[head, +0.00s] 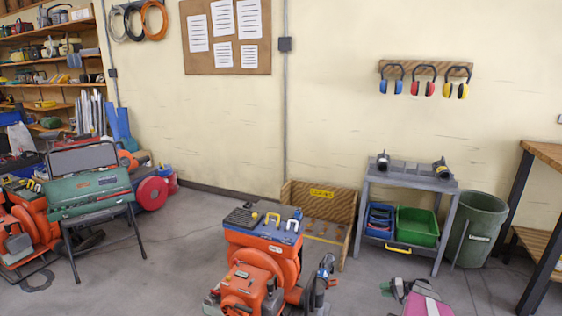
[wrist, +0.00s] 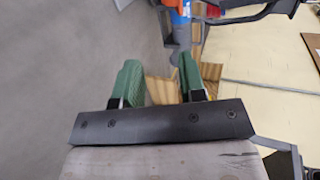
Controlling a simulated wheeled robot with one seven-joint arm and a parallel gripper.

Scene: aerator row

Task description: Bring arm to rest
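My gripper (wrist: 160,78) shows in the wrist view with its two green fingers apart and nothing between them. Behind the gap is a wooden surface, out of reach as far as I can tell. In the head view the gripper (head: 391,289) is low at the right, beside the pink and grey part of my arm (head: 428,303). It is in front of the grey cart and right of the orange machine, touching neither as far as I can see. The rest of my arm is cut off by the bottom edge.
An orange machine (head: 262,265) with a blue top stands at the lower middle. Behind are a wooden crate (head: 345,207), a grey cart (head: 410,181) and a green bin (head: 476,229). A workbench (head: 545,152) is at right. Floor (head: 160,270) is clear at left-centre.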

